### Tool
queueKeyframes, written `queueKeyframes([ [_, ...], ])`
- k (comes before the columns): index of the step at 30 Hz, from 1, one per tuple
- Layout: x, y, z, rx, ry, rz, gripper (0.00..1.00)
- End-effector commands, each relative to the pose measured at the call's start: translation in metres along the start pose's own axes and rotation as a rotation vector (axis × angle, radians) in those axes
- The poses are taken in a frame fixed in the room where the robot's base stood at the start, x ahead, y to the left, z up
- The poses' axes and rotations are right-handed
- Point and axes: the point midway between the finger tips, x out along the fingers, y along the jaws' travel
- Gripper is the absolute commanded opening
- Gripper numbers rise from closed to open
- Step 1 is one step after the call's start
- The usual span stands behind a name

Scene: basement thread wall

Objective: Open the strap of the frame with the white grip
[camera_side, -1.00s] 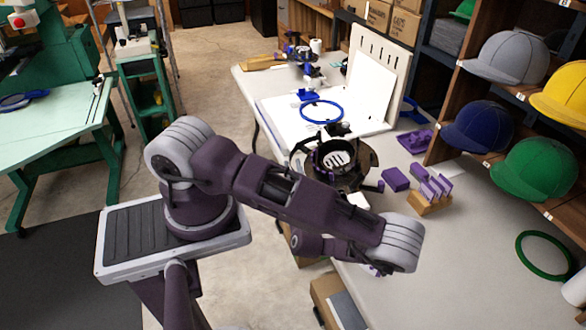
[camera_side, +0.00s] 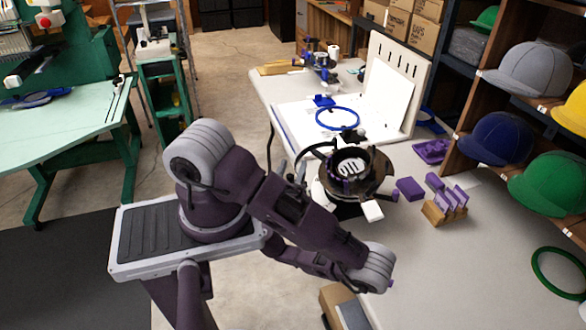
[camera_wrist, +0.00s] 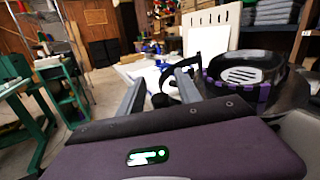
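A round black frame (camera_side: 350,172) with a ring opening sits on a dark round base at the near end of the table. A white block, which looks like the white grip (camera_side: 372,211), sticks out at its near right edge. A thin black strap or arm (camera_side: 318,146) curves out from its left side. In the wrist view the frame (camera_wrist: 240,72) is at right, with purple pieces along its rim. My gripper (camera_side: 291,168) is just left of the frame. Its two grey fingers stand apart and empty in the wrist view (camera_wrist: 160,82). I cannot make out the strap's fastening.
A blue ring (camera_side: 337,118) lies on a white board behind the frame. Purple blocks (camera_side: 410,189) and a wooden holder (camera_side: 444,212) are to its right. Shelves with caps (camera_side: 495,138) border the right side. A green ring (camera_side: 560,273) lies at the near right.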

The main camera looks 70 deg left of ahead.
Motion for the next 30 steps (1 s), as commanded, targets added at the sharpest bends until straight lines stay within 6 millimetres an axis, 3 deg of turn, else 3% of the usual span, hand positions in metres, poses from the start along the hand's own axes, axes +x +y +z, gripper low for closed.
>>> queueKeyframes([
  [8, -0.004, 0.000, 0.000, -0.001, -0.001, 0.000, 0.41],
  [18, -0.065, -0.001, 0.000, -0.001, 0.001, -0.002, 0.41],
  [27, -0.071, 0.000, 0.000, 0.000, -0.001, 0.000, 0.41],
  [30, -0.073, -0.002, -0.001, 0.022, -0.003, 0.008, 0.21],
])
